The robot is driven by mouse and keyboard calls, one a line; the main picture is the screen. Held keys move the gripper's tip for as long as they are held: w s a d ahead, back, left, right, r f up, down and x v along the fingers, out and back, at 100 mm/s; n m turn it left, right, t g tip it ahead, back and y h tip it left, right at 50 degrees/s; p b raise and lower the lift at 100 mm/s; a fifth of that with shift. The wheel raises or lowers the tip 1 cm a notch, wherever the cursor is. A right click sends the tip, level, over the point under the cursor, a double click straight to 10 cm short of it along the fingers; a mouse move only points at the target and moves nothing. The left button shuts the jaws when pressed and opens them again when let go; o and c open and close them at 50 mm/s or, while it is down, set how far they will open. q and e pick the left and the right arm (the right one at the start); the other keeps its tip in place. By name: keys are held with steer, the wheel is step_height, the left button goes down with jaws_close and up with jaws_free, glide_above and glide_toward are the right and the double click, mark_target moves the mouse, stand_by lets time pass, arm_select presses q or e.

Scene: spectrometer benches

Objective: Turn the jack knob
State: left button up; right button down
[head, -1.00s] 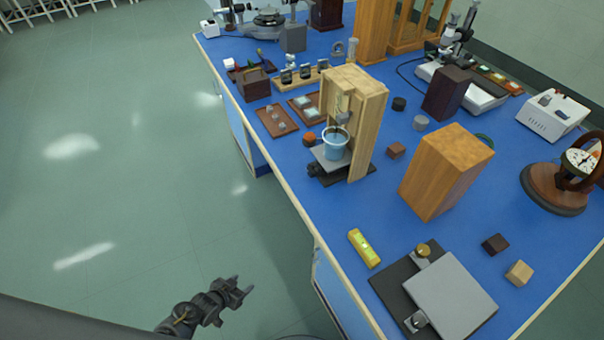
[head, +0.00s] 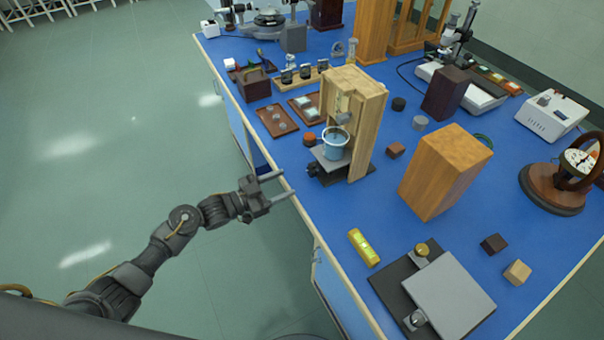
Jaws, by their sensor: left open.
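A small jack stands on the blue bench at the foot of a wooden frame (head: 366,105). Its grey plate (head: 322,158) carries a light-blue bucket (head: 336,146), and a dark knob (head: 313,169) sticks out at its left side. A larger jack with a flat grey plate (head: 450,296) lies at the near edge, with a brass knob (head: 422,249) and a grey knob (head: 417,319). My left gripper (head: 286,184) is open and empty, at the bench's left edge, left of the small jack's knob and apart from it. My right gripper is out of view.
A wooden block (head: 445,172) stands right of the frame. Brown trays (head: 277,120) lie left of the frame. Blue bench top is clear between the small jack and the level.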

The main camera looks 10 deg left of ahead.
mark_target(309, 173)
arm_select(q)
steer(key=x, duration=0.7)
steer(key=shift+w+d+p, duration=0.1)
steer(key=shift+p, duration=0.3)
steer(key=shift+c, duration=0.4)
steer(key=c, duration=0.9)
steer(key=n+p, duration=0.1)
steer(key=n, duration=0.4)
steer(key=shift+p, duration=0.4)
steer(key=shift+n+p, duration=0.3)
steer(key=shift+n, duration=0.6)
